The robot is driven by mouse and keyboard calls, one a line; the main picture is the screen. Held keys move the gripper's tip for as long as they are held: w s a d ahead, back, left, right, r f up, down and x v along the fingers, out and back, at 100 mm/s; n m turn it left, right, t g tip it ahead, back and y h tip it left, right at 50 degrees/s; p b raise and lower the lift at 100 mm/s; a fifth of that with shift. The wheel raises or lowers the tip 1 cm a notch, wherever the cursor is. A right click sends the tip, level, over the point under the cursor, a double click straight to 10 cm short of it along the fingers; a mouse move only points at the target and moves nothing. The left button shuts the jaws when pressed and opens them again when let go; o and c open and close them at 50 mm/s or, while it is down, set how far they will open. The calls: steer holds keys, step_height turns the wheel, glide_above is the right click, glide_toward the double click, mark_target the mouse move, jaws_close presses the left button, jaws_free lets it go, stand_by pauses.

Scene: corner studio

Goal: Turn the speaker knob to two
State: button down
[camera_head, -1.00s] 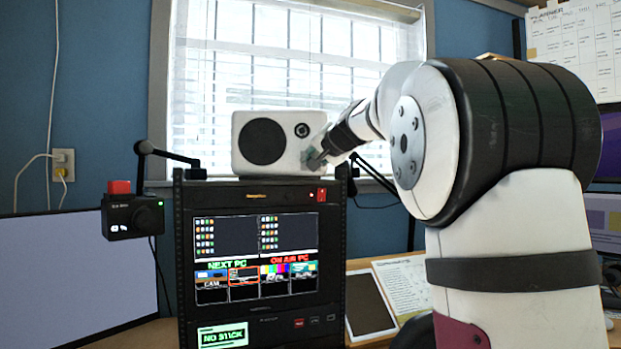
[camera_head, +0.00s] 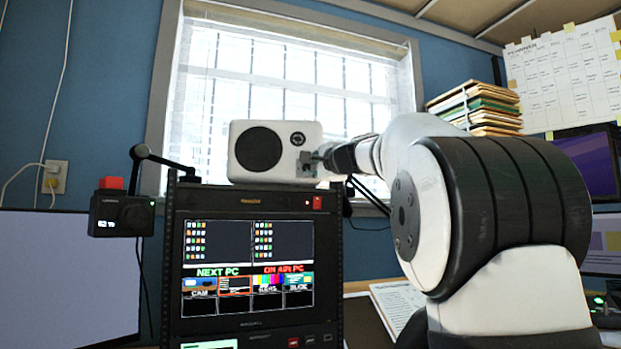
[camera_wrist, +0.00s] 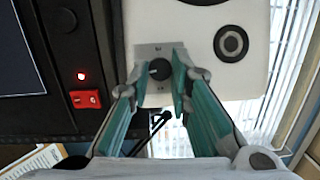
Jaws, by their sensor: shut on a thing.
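The white speaker (camera_head: 290,155) stands on top of the black rack, with a large dark cone and a smaller ring-shaped driver. In the wrist view its black knob (camera_wrist: 160,69) sits on a grey metal plate (camera_wrist: 152,50) with small markings too blurred to read. My gripper (camera_wrist: 160,78) has its green-padded fingers on either side of the knob, shut on it. In the head view my gripper (camera_head: 315,163) is at the speaker's lower right front; the knob itself is hard to make out there.
The rack (camera_head: 176,260) with a lit screen stands under the speaker. A red switch (camera_wrist: 85,99) is close to my gripper on the rack front. A small camera on an arm (camera_head: 122,213) is at left. Folders (camera_head: 478,108) and a monitor (camera_head: 590,165) are at right.

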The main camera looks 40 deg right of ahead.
steer(key=shift+m+b, duration=0.45)
steer(key=shift+m, duration=0.05)
steer(key=c, duration=1.5)
jaws_free()
steer(key=shift+o, duration=0.2)
steer(key=s+a+f, duration=0.1)
steer(key=s+a, duration=0.1)
steer(key=s, duration=0.9)
steer(key=shift+s+f, duration=0.2)
steer(key=shift+s, duration=0.2)
